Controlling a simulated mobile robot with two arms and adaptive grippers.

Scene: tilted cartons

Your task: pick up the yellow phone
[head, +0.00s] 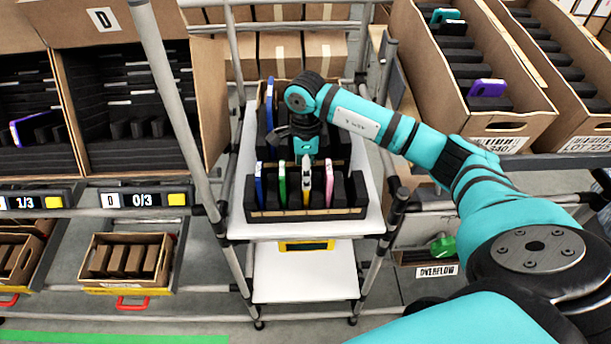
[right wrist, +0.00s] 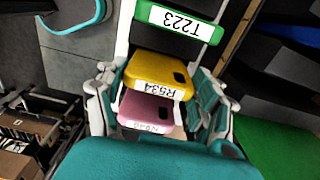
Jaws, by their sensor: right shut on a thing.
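The yellow phone (right wrist: 158,78), labelled R534, is between the two fingers of my right gripper (right wrist: 155,95) in the right wrist view. The gripper is shut on it. In the head view the right gripper (head: 306,170) reaches down over the black slotted rack (head: 350,212), and its pale finger hides most of the yellow phone (head: 306,203). The yellow phone seems to stand in the rack; its lower end is hard to make out. A green phone (head: 282,185) and a blue phone (head: 259,185) stand to its left, and a pink phone (head: 329,183) to its right. My left gripper is not in view.
The rack sits on a white cart shelf (head: 373,222) between metal posts (head: 384,250). Tilted cartons stand on the left (head: 212,100) and right (head: 520,125); the right one holds a purple phone (head: 488,88). An overflow box (head: 432,257) is at lower right.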

